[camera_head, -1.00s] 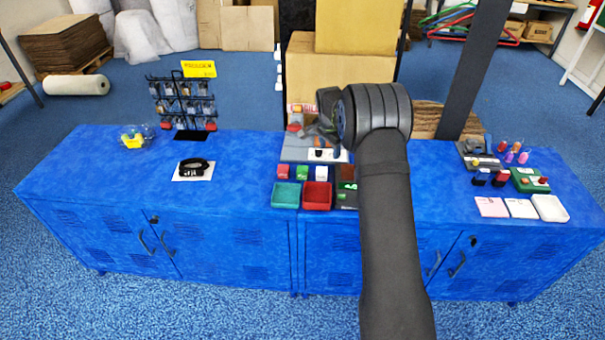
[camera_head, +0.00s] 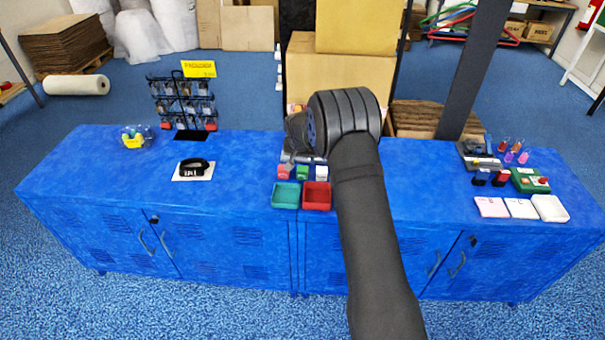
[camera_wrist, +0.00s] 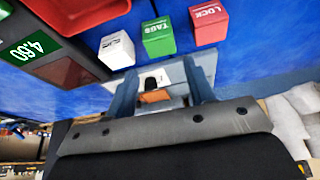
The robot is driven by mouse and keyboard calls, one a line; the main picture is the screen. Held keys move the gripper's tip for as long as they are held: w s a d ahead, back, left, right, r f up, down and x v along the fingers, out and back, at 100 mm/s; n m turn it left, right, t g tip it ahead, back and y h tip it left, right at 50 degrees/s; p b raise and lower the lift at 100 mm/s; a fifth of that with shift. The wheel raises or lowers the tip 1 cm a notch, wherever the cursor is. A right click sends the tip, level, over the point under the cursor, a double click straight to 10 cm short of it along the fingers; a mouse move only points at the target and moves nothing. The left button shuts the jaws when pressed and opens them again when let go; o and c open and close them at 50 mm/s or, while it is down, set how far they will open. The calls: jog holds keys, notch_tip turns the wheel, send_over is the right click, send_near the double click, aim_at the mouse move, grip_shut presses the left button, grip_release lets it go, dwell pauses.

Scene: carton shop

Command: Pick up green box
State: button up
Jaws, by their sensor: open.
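The green box (camera_head: 302,172) is a small cube standing between a red box (camera_head: 283,173) and a white box (camera_head: 321,172) on the blue cabinet top. In the wrist view the green box (camera_wrist: 158,36) shows the word TAGS, with the red LOCK box (camera_wrist: 208,26) to its right and the white box (camera_wrist: 116,50) to its left. My gripper (camera_wrist: 160,75) is open, with its two fingers apart and nothing held. The green box is just beyond the fingertips, not between them. In the head view my wrist hides most of my gripper (camera_head: 300,152).
A green tray (camera_head: 286,196) and a red tray (camera_head: 317,196) sit in front of the boxes. A grey plate (camera_wrist: 178,78) with a black and orange item lies beneath the fingers.

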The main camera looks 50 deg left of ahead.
aim_at(302, 169)
jog(key=x, duration=0.2)
jog(key=shift+f, duration=0.3)
jog(key=x, duration=0.4)
jog(key=shift+s+d+f, duration=0.1)
jog(key=shift+s, duration=0.2)
jog(key=shift+w+f, duration=0.2)
jog(key=shift+f, duration=0.4)
jog(key=c, duration=0.8)
jog(key=shift+o, duration=0.2)
jog(key=shift+r, duration=0.15)
